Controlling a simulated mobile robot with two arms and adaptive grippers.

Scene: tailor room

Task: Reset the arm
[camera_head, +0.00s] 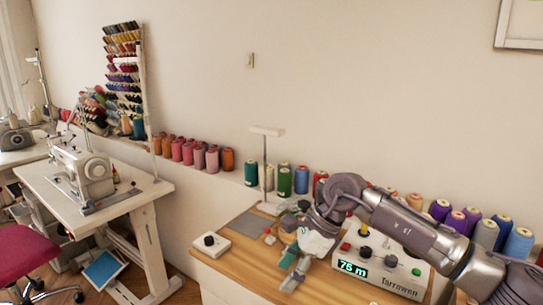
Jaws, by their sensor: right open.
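My right arm (405,228) reaches in from the right side of the head view, across the front of the wooden table. My right gripper (289,270) hangs low over the table, pointing down and toward the front edge. Its jaws are open, and I see nothing held between them. The wrist and gripper hide part of the tabletop and the left end of a white device (395,284) with a lit display. My left gripper is not in view.
The wooden table (228,263) holds a grey mat (247,224), a small white box with a black knob (210,243) and a thin stand (265,165). Thread spools (285,181) line the wall ledge behind. A sewing machine (88,176) stands on a white table at left.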

